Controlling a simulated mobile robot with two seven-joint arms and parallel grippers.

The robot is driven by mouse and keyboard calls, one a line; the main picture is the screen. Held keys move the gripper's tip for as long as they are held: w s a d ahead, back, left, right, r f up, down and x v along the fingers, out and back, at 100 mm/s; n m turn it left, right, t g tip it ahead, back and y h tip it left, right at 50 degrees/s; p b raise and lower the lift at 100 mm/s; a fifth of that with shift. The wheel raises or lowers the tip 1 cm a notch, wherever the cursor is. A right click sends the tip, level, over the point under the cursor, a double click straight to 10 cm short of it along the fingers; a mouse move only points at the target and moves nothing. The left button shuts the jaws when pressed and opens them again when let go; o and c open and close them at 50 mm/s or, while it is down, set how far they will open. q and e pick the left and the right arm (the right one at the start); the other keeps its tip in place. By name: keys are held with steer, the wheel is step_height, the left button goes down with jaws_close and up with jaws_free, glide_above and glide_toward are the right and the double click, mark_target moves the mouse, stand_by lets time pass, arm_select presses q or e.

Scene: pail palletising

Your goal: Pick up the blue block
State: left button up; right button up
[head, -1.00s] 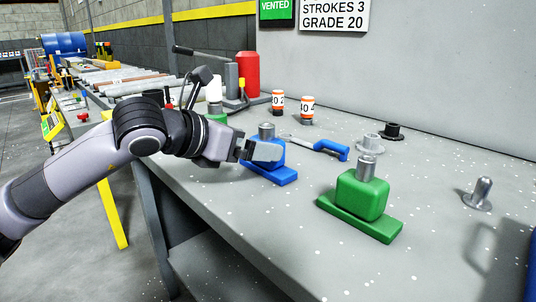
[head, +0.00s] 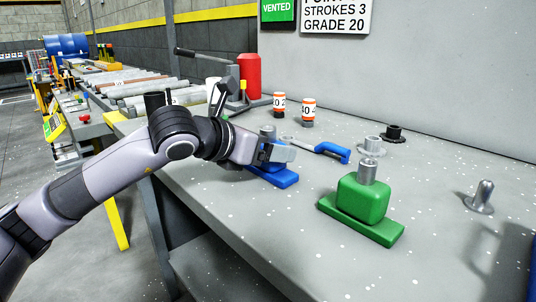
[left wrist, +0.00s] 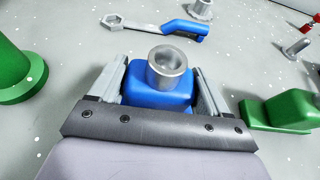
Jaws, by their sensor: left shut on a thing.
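The blue block (head: 279,177) stands upright on the grey bench, with a wide flat base and a silver metal neck on top. It also shows in the left wrist view (left wrist: 150,88), between the two jaws. My left gripper (head: 274,153) is shut on the block's upper body, one finger on each side. In the head view the gripper hides much of the block's body. In the left wrist view the gripper (left wrist: 162,92) shows the neck (left wrist: 167,68) standing up between its fingers. My right gripper is not in view.
A green block (head: 363,199) with a metal neck stands to the right. A blue-handled wrench (head: 331,151) lies behind the blue block. Grey and black flanged fittings (head: 391,134), two orange-white bottles (head: 308,113) and a red cylinder (head: 250,76) stand farther back.

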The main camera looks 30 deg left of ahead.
arm_select(q)
steer(key=shift+r, duration=0.15)
steer(key=shift+r, duration=0.6)
step_height(320, 180, up, 19)
steer(key=p, duration=0.5)
steer(key=shift+f, duration=0.15)
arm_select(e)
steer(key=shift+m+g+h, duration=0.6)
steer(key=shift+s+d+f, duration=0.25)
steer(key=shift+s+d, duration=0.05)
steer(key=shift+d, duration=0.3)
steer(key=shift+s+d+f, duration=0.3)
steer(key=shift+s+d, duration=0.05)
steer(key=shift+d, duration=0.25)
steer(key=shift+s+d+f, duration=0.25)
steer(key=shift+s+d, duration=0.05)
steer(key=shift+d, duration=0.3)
